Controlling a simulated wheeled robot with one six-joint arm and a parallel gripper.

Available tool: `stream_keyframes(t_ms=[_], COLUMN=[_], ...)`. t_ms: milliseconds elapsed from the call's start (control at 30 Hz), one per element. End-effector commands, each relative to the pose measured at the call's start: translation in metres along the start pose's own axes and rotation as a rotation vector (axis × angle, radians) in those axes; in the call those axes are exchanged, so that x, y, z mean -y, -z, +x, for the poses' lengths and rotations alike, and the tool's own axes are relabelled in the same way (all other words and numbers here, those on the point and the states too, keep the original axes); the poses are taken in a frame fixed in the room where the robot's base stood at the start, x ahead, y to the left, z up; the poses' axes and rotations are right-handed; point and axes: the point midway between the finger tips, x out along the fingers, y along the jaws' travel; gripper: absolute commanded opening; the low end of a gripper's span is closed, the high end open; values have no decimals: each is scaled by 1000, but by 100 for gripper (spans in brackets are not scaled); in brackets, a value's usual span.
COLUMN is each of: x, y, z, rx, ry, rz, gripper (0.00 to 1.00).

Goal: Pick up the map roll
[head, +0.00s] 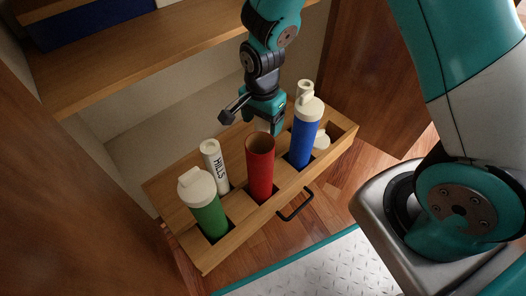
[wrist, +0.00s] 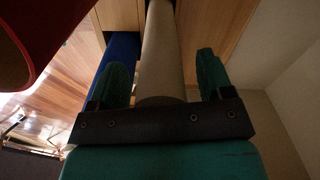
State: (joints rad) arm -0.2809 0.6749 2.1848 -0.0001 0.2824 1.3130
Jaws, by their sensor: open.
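A white roll marked HILLS (head: 215,168) stands upright in the wooden drawer, behind and right of a green bottle with a white cap. A second pale roll (head: 303,88) shows its top behind the blue bottle. My gripper (head: 265,118) is behind the red tube, low over the drawer. In the wrist view a pale roll (wrist: 162,45) lies between my gripper's two teal fingers (wrist: 162,62), with small gaps showing on both sides. The fingers are open. In the head view the red tube and my gripper hide most of that spot, and I read no label there.
The wooden drawer (head: 190,240) holds the green bottle (head: 205,205), the open-topped red tube (head: 260,170) and the blue bottle (head: 305,135). The red tube also shows close by at the wrist view's upper left (wrist: 50,30). A shelf (head: 150,55) is above and behind.

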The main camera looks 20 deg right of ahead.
Motion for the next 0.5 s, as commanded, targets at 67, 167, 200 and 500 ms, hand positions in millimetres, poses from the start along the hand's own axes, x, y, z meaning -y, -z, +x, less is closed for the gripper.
stream_keyframes(t_ms=[67, 167, 200, 500], x=[0, 0, 0, 0], y=[0, 0, 0, 0], z=[2, 0, 0, 0], rx=[0, 0, 0, 0], ry=[1, 1, 1, 1], rz=[0, 0, 0, 0], gripper=[73, 73, 71, 2])
